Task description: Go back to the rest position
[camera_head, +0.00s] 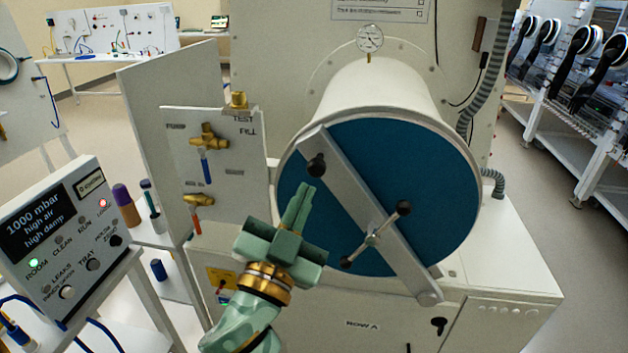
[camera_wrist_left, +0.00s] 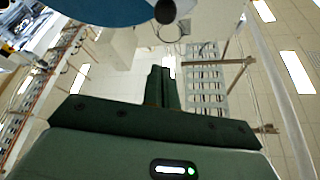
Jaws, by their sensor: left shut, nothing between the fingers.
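My left gripper (camera_head: 303,203) is green with a gold wrist ring and comes in from the lower left in the head view. Its fingers are together and empty, pointing up in front of the round blue door (camera_head: 430,180) of the antechamber. A diagonal grey bar (camera_head: 345,180) with black knobs lies across the door. The fingertips show close below the bar's upper knob (camera_head: 316,165); I cannot tell how far in front of it they are. In the left wrist view the shut fingers (camera_wrist_left: 160,75) point away, with the blue door edge above. My right gripper is not in view.
A valve panel (camera_head: 214,150) with blue and red levers stands left of the door. A control box (camera_head: 60,240) with a lit display is at the left. A pressure gauge (camera_head: 370,39) sits above the chamber. Open floor (camera_head: 545,230) lies to the right.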

